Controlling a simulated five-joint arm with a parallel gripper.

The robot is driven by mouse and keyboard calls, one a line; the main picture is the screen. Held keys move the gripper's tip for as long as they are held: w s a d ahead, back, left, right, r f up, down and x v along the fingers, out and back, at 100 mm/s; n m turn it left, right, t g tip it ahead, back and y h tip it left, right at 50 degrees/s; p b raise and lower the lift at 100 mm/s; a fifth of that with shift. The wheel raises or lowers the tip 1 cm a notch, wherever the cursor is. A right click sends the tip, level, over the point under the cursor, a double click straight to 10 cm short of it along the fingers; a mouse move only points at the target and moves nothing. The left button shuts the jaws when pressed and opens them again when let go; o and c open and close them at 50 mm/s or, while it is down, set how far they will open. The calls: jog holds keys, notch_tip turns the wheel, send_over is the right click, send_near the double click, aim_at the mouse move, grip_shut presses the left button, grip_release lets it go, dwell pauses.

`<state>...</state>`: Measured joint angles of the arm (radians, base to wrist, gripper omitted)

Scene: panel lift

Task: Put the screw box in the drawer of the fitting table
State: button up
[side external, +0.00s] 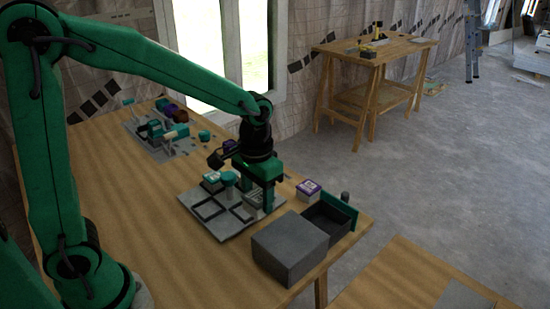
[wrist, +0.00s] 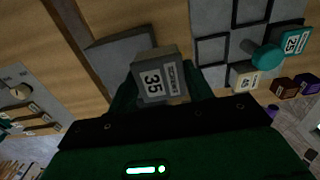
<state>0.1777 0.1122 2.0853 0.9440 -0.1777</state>
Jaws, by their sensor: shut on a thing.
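My gripper (side external: 258,200) points down over the right part of the grey board with square outlines (side external: 195,205) on the wooden table. In the wrist view, my gripper (wrist: 162,92) is shut on a small grey box marked 35 (wrist: 153,84). In the side view the fingers mostly hide this box. I cannot tell whether it touches the board. The drawer (side external: 326,222) is pulled out of a grey cabinet (side external: 290,247) at the table's right corner. It has a teal front, and its visible inside looks empty.
A purple-and-white box (side external: 308,190) stands behind the drawer. Boxes marked 45 (wrist: 244,76) and 25 (wrist: 291,40) and a teal round-topped piece (wrist: 267,57) are near my gripper. Another board with parts (side external: 165,132) lies at the far left. The table's front left is clear.

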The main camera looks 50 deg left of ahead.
send_over(321, 220)
jog(key=s+d, duration=0.3)
jog(key=s, duration=0.1)
jog(key=f, duration=0.2)
jog(key=shift+w+a+f, duration=0.1)
jog(key=shift+f, duration=1.45)
jog(key=shift+w+a+f, duration=0.1)
jog(key=shift+f, duration=1.45)
jog(key=shift+f, duration=0.1)
jog(key=shift+f, duration=1.8)
jog(key=shift+f, duration=0.1)
jog(key=o, duration=0.9)
jog(key=shift+c, duration=0.2)
